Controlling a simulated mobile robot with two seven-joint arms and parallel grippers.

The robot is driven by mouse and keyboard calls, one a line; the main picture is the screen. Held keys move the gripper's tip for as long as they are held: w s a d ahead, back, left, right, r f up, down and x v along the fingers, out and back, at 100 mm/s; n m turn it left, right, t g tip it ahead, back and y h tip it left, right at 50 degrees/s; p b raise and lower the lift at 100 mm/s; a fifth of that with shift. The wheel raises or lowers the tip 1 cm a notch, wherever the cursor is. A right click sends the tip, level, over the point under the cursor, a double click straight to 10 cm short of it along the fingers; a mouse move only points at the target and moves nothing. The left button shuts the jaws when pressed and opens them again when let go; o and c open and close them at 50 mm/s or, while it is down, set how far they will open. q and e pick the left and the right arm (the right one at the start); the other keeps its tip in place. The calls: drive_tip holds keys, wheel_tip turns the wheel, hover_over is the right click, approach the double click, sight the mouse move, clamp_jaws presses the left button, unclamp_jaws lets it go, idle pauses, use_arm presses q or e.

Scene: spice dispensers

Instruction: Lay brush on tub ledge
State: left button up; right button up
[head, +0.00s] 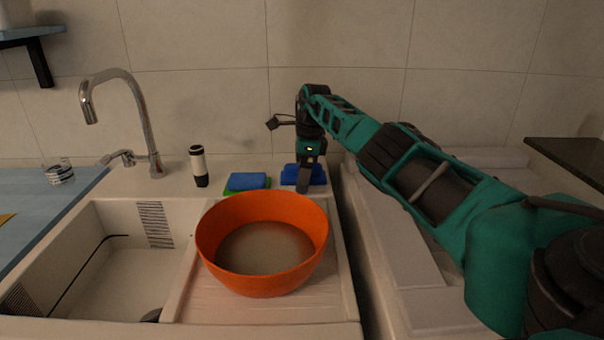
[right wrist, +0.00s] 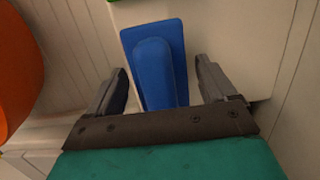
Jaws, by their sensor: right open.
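A blue brush (head: 317,175) sits on the back of the white sink counter, behind the orange bowl. My right gripper (head: 304,186) points down at it and partly hides it. In the right wrist view the brush, with its raised blue handle (right wrist: 155,75), lies between the two fingers of my open gripper (right wrist: 160,88). Gaps show on both sides, so the fingers are apart from it. The white tub ledge (head: 392,235) runs to the right of the counter, partly behind my right arm. My left gripper is not in view.
The orange bowl (head: 212,247) stands on the drainboard in front of the brush. A blue and green sponge (head: 247,182) lies just left of it. A black and white bottle (head: 199,166), faucet (head: 151,135) and sink basin (head: 115,275) are further left. A dark shelf (head: 570,155) is at right.

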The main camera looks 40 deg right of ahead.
drive_tip(key=shift+r, duration=0.1)
drive_tip(key=r, duration=0.4)
drive_tip(key=d+r+p, duration=0.1)
drive_tip(key=r, duration=0.3)
drive_tip(key=s+r, duration=0.1)
drive_tip(key=r, duration=0.3)
drive_tip(key=shift+s+d+p, duration=0.1)
drive_tip(key=shift+d+p, duration=0.1)
drive_tip(key=shift+p, duration=0.2)
